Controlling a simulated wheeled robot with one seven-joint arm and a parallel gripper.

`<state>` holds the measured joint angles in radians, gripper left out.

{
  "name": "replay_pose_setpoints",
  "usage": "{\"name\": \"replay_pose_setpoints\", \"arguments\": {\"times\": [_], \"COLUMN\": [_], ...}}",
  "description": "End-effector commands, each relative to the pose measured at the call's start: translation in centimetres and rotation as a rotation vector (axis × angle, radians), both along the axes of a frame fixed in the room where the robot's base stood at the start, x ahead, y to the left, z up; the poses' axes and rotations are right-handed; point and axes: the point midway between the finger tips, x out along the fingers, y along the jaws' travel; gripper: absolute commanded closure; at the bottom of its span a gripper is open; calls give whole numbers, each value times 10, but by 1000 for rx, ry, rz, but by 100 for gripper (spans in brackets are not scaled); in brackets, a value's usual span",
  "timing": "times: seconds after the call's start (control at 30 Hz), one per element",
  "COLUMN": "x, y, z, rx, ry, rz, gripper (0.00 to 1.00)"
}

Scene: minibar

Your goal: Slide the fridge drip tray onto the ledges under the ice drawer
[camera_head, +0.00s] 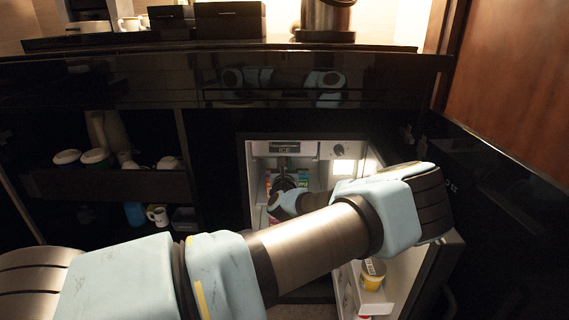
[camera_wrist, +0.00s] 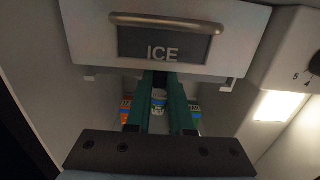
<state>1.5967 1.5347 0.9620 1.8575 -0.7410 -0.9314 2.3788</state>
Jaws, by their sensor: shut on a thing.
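The ice drawer (camera_wrist: 165,55) is a white front with a dark "ICE" panel and a bar handle, at the top of the wrist view. It also shows at the top of the open fridge in the head view (camera_head: 285,148). White ledges stick out below it at left (camera_wrist: 90,77) and right (camera_wrist: 225,84). My gripper (camera_wrist: 160,78) reaches in beneath the drawer, centred between the ledges. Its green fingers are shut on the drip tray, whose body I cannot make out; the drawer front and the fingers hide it. In the head view my arm partly covers the gripper.
A can (camera_wrist: 158,98) and orange-and-blue cartons (camera_wrist: 126,108) stand deeper in the fridge, below my fingers. A lit panel and dial (camera_wrist: 315,65) are at right. The open fridge door (camera_head: 400,290) holds a yellow tub (camera_head: 372,274). The fridge side walls are close on both sides.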

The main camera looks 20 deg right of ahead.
Motion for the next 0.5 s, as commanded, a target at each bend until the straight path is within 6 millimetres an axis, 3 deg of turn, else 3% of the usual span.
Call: {"name": "replay_pose_setpoints", "arguments": {"times": [0.07,0.1,0.3,0.37,0.5], "x": [0,0,0,0,0], "y": [0,0,0,0,0], "z": [0,0,0,0,0], "rx": [0,0,0,0,0], "ry": [-1,-1,-1,0,0], "rz": [0,0,0,0,0], "gripper": [100,75,53,46,45]}}
